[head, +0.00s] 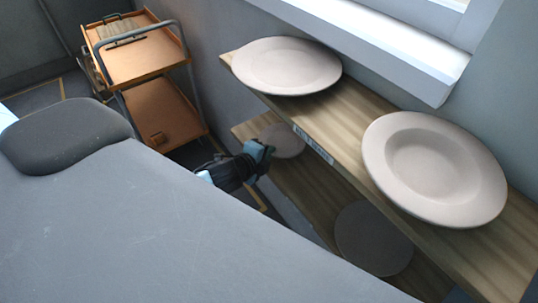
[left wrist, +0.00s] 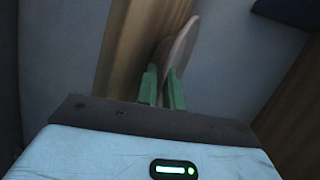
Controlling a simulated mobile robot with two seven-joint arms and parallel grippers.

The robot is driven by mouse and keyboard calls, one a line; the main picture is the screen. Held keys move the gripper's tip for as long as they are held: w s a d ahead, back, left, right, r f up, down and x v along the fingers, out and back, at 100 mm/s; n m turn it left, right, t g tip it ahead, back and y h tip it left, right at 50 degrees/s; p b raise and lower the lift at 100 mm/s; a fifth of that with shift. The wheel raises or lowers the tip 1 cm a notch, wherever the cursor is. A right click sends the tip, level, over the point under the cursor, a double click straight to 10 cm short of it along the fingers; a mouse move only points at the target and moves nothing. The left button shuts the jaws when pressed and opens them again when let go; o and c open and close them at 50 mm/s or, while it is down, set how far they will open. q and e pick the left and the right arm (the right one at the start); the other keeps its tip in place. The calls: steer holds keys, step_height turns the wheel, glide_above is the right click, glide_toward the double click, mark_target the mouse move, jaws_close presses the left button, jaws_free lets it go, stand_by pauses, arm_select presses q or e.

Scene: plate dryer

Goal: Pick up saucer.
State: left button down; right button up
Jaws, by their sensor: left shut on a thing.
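A small pale saucer (head: 286,142) is at the far end of the lower shelf, partly hidden by the upper shelf's edge and my gripper. My left gripper (head: 262,156) is shut on its near rim. In the left wrist view the saucer (left wrist: 180,45) shows nearly edge-on, with its rim between the green fingertips (left wrist: 162,88). I cannot tell whether the saucer touches the shelf. My right gripper is not in view.
The upper shelf (head: 345,115), right above the lower shelf (head: 310,190), holds a flat plate (head: 286,66) and a deep plate (head: 433,168). Another plate (head: 372,238) lies on the lower shelf. An orange cart (head: 150,60) stands at the back left.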

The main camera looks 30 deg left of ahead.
arm_select(q)
steer(key=shift+s+a+r, duration=0.1)
steer(key=shift+a+r, duration=0.05)
steer(key=shift+r, duration=0.4)
steer(key=shift+s+a+r, duration=0.1)
steer(key=shift+r, duration=0.45)
steer(key=s+a+r, duration=0.1)
steer(key=s+a, duration=0.9)
steer(key=a, duration=0.1)
steer(key=shift+a+r, duration=0.2)
steer(key=shift+s, duration=0.1)
